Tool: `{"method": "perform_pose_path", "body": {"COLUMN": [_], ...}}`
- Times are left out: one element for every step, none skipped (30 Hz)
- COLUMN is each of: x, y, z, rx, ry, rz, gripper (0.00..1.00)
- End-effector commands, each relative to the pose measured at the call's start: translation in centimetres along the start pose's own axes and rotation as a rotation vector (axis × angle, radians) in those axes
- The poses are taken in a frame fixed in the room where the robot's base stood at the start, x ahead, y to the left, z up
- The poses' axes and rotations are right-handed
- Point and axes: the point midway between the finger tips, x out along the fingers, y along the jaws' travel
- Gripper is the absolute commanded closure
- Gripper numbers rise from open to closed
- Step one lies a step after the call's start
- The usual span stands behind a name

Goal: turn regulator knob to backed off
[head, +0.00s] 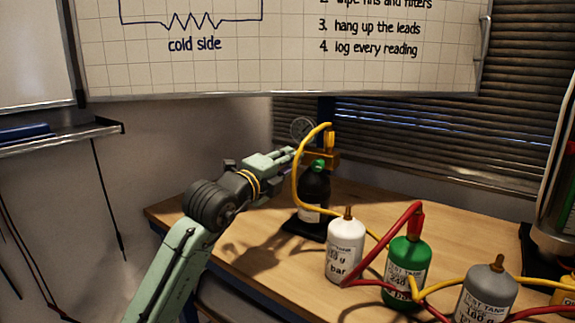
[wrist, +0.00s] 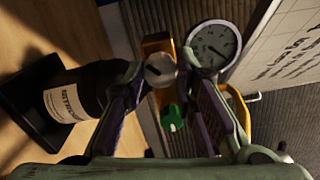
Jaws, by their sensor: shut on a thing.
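The regulator knob (wrist: 160,68) is a round pale-grey disc with a dark mark, on the brass regulator body (wrist: 158,46). In the wrist view it sits between the tips of my gripper (wrist: 163,75), which is shut on it. In the head view my gripper (head: 292,154) reaches the regulator (head: 322,157) from the left, and the knob is hidden there. The round gauge (wrist: 214,47) is just right of the knob; it also shows in the head view (head: 302,128). A green knob (wrist: 173,117) sits below the regulator knob in the wrist view.
The regulator tops a dark bottle (head: 315,188) on a black base (head: 302,228). A yellow hose (head: 296,182) loops close to my gripper. White (head: 345,250), green (head: 407,268) and grey (head: 486,296) tanks with hoses stand in front right.

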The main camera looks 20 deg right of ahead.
Motion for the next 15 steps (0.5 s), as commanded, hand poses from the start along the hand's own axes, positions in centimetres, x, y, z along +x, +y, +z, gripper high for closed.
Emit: {"method": "perform_pose_path", "body": {"x": [0.04,0.06,0.06,0.04,0.05,0.07,0.04,0.04,0.06,0.05,0.05,0.05,0.05,0.05,0.05], "y": [0.03,0.02,0.01,0.0,0.0,0.0,-0.01,-0.01,-0.03,-0.05,-0.01,-0.02,-0.07,-0.07,-0.03], "z": [-0.03,-0.04,-0.04,-0.01,-0.03,-0.06,-0.02,-0.03,-0.06,-0.03,-0.01,-0.02,-0.02,-0.03,-0.02], "rx": [-0.048,-0.076,-0.113,-0.142,-0.171,-0.21,-0.238,-0.266,-0.304,-0.333,-0.361,-0.399,-0.427,-0.456,-0.494], "ry": [0.001,0.001,0.001,0.0,0.001,0.002,0.001,0.001,0.002,0.001,0.001,0.001,0.001,0.001,0.001], "rz": [-0.001,-0.002,-0.001,-0.001,-0.001,-0.002,-0.001,-0.001,-0.001,-0.002,-0.001,0.0,-0.001,-0.001,0.0], "gripper": [1.0,1.0,1.0,1.0,1.0,1.0,1.0,1.0,1.0,1.0,1.0,1.0,1.0,1.0,1.0]}}
